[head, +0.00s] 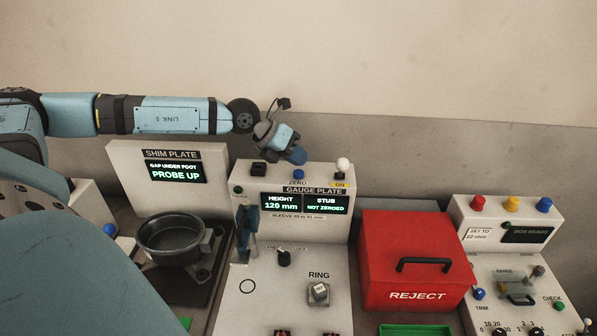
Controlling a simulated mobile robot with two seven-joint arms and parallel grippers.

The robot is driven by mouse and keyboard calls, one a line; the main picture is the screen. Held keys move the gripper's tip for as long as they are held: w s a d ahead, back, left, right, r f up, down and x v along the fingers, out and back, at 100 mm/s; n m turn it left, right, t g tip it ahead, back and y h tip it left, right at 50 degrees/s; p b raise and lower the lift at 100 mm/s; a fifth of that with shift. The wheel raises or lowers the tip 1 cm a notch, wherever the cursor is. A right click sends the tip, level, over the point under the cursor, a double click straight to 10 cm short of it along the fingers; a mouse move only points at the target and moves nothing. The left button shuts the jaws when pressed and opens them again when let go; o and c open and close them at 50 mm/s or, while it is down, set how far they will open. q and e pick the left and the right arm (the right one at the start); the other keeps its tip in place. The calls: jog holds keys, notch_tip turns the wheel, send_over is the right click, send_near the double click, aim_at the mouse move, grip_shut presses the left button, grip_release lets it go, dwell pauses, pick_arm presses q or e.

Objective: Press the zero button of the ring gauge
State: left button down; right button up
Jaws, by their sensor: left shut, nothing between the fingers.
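The gauge plate (338,228) is a pale console with a display reading "HEIGHT 120 mm" and "STUB NOT ZEROED". A blue button (298,174) sits on its top ledge, just above the printed word ZERO. A small grey block (319,293) stands by the label RING on the console's lower deck. My left gripper (298,156) is shut and empty, pointing down and to the right. Its tip is just above the blue button in the picture; a small gap seems to show between them. My right gripper is not in view.
A white knob (343,164) by an "ON" label and a black block (258,169) flank the button. The shim plate console (128,173) with a dark bowl (170,237) is left. A red reject box (412,265) and another console (480,214) are right.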

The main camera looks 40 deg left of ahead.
aim_at(297, 170)
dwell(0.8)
pick_arm(q)
jog(key=shift+f+b, duration=0.45)
jog(key=shift+b, duration=0.1)
jog(key=shift+f+b, duration=0.45)
jog(key=shift+f, duration=0.05)
dwell(0.4)
jog(key=shift+r, duration=0.1)
jog(key=shift+r+p, duration=0.4)
jog(key=shift+r, duration=0.45)
jog(key=shift+r, duration=0.1)
jog(key=shift+r+p, duration=1.1)
jog(key=shift+r, duration=1.35)
